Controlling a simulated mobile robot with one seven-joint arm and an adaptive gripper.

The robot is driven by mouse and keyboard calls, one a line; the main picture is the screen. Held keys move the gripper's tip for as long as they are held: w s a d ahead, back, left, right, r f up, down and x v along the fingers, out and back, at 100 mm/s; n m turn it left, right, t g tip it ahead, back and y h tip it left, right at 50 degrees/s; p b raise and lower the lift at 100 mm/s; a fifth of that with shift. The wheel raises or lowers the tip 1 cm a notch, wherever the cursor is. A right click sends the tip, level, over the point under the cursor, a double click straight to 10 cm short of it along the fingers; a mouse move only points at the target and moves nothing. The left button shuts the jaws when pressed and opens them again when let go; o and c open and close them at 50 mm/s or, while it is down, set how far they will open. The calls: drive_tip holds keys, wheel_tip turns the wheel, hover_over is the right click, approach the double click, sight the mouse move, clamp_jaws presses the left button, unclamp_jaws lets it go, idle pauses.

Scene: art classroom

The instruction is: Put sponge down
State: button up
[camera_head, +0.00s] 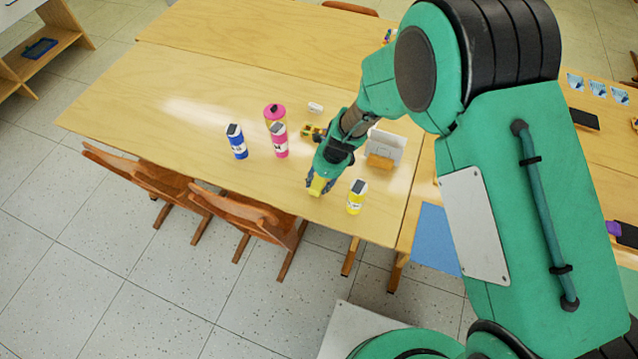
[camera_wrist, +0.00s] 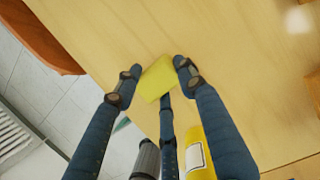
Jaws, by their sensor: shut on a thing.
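A yellow sponge (camera_wrist: 157,79) is held between the fingertips of my gripper (camera_wrist: 158,76) in the wrist view. In the head view the sponge (camera_head: 318,186) shows at the tip of my gripper (camera_head: 321,181), near the front edge of the wooden table (camera_head: 200,90). My gripper is shut on it. I cannot tell whether the sponge touches the tabletop.
A yellow bottle (camera_head: 355,199) stands just right of my gripper. A blue bottle (camera_head: 237,143) and a pink bottle (camera_head: 279,143) stand to the left. A white holder (camera_head: 386,145) is behind. Wooden chairs (camera_head: 250,215) stand at the front edge. The table's left part is clear.

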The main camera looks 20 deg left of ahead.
drive_tip(key=shift+f, duration=0.25)
drive_tip(key=o, duration=0.9)
drive_tip(key=p+v, duration=0.3)
drive_tip(key=v, duration=0.9)
drive_tip(key=shift+r, duration=0.1)
idle(0.5)
